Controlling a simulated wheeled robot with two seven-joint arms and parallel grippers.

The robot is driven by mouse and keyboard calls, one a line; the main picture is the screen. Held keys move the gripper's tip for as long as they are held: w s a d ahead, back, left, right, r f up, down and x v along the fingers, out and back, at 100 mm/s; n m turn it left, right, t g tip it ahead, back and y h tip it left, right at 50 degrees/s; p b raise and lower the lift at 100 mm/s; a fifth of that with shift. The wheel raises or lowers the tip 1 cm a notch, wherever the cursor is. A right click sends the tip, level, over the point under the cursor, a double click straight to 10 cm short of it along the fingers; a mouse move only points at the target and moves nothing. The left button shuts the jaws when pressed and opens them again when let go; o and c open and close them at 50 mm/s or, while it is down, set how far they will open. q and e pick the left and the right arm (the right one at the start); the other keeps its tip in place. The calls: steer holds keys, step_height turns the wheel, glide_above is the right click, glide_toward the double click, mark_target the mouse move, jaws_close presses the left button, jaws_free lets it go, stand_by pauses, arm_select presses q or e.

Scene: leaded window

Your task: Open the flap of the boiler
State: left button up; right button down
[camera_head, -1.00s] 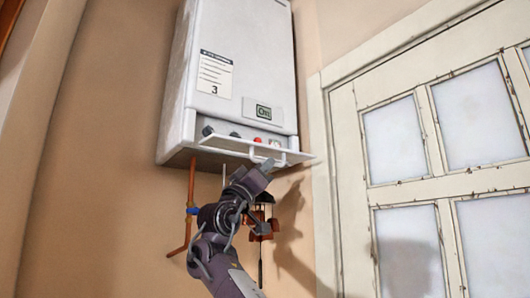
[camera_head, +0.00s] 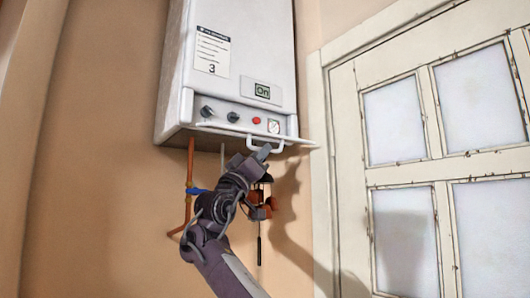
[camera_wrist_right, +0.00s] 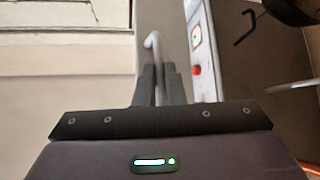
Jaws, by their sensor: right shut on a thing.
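The white boiler (camera_head: 240,60) hangs on the wall. Its flap (camera_head: 222,128) is folded down at the bottom front and seen nearly edge-on, so the control panel with two dark knobs, a red button and a gauge is exposed. The flap carries a white bar handle (camera_head: 266,146), which also shows in the right wrist view (camera_wrist_right: 152,42). My right gripper (camera_head: 262,153) is at the handle from below; in the right wrist view its two fingers (camera_wrist_right: 160,82) are closed around the handle's bar. My left gripper is out of view.
Copper pipes (camera_head: 190,185) with a blue valve hang below the boiler, beside my right arm. Orange-brown fittings (camera_head: 262,205) sit close behind the wrist. A white paned door (camera_head: 430,170) stands to the right. Bare wall (camera_head: 100,150) lies to the left.

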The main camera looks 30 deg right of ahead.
steer(key=shift+w+a+r+n+t, duration=0.2)
steer(key=shift+a+n+t, duration=0.1)
steer(key=shift+t, duration=0.1)
